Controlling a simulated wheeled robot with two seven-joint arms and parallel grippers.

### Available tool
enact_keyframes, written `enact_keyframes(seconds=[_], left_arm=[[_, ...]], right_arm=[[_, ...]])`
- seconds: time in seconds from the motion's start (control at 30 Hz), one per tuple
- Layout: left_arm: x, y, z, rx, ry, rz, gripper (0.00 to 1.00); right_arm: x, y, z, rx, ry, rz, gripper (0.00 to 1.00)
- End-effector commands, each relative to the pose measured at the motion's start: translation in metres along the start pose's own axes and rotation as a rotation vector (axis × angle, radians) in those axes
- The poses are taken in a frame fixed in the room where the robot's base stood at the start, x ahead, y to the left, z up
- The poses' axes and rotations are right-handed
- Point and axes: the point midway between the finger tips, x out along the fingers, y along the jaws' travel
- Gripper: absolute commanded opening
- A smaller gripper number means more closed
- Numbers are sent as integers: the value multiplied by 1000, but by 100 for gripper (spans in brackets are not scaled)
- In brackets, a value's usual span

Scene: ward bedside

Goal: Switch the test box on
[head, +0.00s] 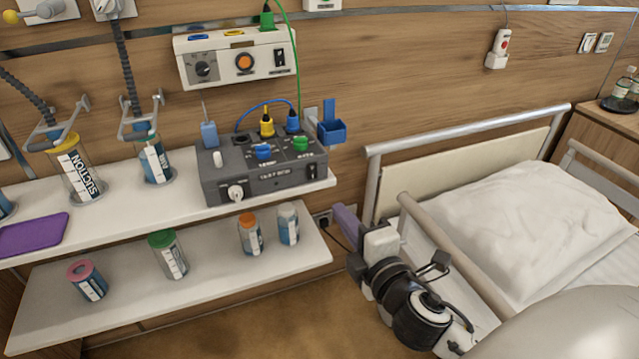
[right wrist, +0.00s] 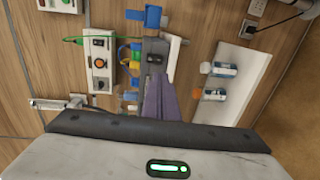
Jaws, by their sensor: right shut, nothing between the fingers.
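The grey test box (head: 222,187) sits on the upper white shelf. Its top carries knobs and plugs. A black rocker switch (head: 312,171) is at the right end of its front; its on or off position is too small to tell. In the right wrist view the box's end (right wrist: 153,47) lies just beyond my fingertips. My right gripper (head: 343,217), with purple fingers, is shut and empty, below and right of the box, apart from it in the head view. The fingers also show in the right wrist view (right wrist: 160,100). My left gripper is not in view.
A white wall unit (head: 222,62) hangs above the box, with a green cable. A blue holder (head: 332,132) is by the box's right end. Several jars stand on the lower shelf (head: 205,290). The bed rail (head: 455,240) is close to my right arm.

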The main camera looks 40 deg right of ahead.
Motion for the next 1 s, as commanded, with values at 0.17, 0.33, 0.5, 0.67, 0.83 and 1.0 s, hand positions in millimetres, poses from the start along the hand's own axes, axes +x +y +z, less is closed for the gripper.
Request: enact_keyframes(seconds=[0.17,0.33,0.5,0.67,0.83,1.0], left_arm=[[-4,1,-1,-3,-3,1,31],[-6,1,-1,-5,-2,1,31],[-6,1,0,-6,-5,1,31],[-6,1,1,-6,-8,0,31],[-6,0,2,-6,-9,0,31],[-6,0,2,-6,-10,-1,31]], right_arm=[[36,4,0,-2,-1,5,0],[72,2,0,-1,-1,3,0],[102,2,0,-1,-2,2,0],[119,1,0,0,0,1,0],[125,0,0,0,0,0,0],[125,0,0,0,0,0,0]])
